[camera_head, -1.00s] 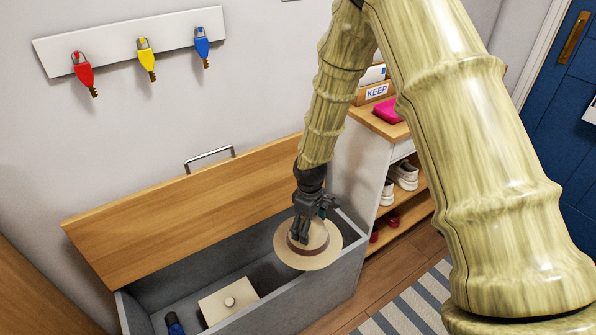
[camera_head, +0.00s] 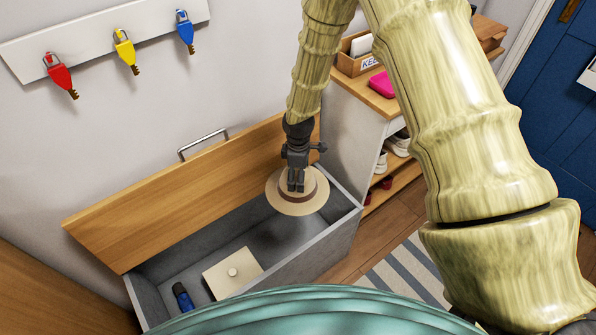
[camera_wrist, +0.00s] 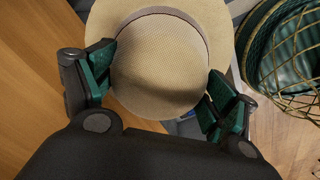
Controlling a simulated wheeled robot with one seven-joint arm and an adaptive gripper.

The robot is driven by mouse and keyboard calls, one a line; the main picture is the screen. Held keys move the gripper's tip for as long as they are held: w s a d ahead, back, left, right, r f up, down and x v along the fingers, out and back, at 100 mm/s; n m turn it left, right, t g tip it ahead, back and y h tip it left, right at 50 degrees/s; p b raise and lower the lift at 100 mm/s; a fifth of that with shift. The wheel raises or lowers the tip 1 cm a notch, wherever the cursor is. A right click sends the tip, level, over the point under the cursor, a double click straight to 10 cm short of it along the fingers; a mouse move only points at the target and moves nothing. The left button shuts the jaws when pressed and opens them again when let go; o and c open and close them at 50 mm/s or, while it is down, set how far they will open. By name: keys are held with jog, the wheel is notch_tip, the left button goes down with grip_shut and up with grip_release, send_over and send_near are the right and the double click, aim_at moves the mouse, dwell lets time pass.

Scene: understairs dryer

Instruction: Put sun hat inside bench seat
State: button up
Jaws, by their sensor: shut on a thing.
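The straw sun hat (camera_head: 309,199) has a brown band and a wide brim. My gripper (camera_head: 297,188) is shut on its crown and holds it over the right end of the open bench seat (camera_head: 345,222). In the wrist view the two fingers (camera_wrist: 158,98) grip the hat's crown (camera_wrist: 160,70) from both sides. The bench seat is a grey box with its wooden lid (camera_head: 180,190) raised against the wall. The hat hides part of the bench's back right area.
Free room shows inside the bench between the cream box and its right end. A shoe shelf (camera_head: 345,125) stands close to the right of the bench. A key rack (camera_head: 80,45) hangs on the wall. A striped rug (camera_head: 400,270) lies in front.

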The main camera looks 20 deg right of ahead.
jog(key=shift+f+b, duration=16.6)
jog(key=shift+f, duration=4.3)
jog(key=o, duration=0.9)
jog(key=shift+r, duration=0.1)
notch_tip(320, 180, up, 10)
jog(key=p, duration=0.9)
